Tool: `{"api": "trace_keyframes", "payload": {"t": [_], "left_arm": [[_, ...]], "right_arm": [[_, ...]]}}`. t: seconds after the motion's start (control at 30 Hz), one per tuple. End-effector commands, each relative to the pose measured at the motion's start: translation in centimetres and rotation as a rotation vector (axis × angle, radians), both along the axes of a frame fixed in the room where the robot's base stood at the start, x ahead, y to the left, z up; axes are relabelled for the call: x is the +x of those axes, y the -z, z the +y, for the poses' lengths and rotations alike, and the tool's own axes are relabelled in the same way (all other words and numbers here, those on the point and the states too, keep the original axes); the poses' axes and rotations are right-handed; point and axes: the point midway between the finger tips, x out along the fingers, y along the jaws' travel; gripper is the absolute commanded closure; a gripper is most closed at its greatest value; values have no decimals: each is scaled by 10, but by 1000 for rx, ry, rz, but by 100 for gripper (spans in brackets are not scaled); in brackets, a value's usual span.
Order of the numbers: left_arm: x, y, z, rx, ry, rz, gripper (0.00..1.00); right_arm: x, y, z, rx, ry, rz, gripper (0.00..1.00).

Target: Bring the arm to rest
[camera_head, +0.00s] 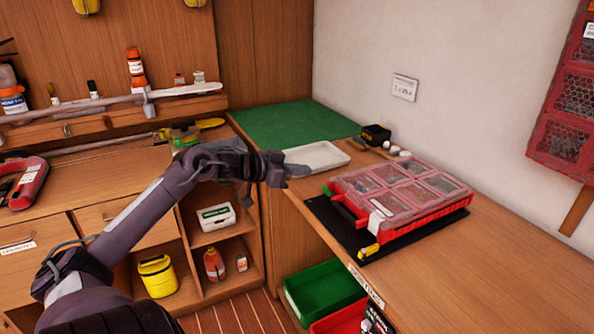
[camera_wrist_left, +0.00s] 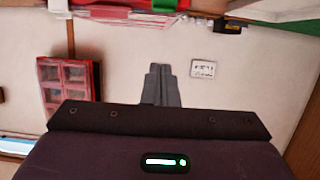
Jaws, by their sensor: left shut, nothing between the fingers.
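My left arm comes in from the left in the head view and reaches across to the bench edge. My left gripper (camera_head: 290,170) is at its end, close to the near left end of a white tray in the picture; I cannot tell whether they touch. In the left wrist view the fingers of the left gripper (camera_wrist_left: 161,86) are together with nothing between them. The wrist view looks toward the wall. My right gripper is not in view.
The white tray (camera_head: 331,153) and a red clear-lidded organizer (camera_head: 455,187) on a black mat (camera_head: 324,212) lie on the bench. A green mat (camera_head: 268,121) covers the corner. A green bin (camera_head: 342,285) stands below. The bench at the lower right is clear.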

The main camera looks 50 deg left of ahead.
Motion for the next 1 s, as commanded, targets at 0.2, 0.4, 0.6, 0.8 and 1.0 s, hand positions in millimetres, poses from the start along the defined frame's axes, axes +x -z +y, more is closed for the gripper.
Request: {"api": "trace_keyframes", "payload": {"t": [0.2,0.4,0.6,0.8,1.0], "left_arm": [[-8,-1,2,1,-1,1,100],[-8,-2,2,1,-1,1,100],[-8,-2,2,1,-1,1,100],[-8,2,4,-2,-6,3,100],[-16,75,35,-30,-109,47,100]], "right_arm": [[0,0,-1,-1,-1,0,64],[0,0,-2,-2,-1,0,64],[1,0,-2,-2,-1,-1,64],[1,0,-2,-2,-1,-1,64],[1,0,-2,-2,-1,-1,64]]}}
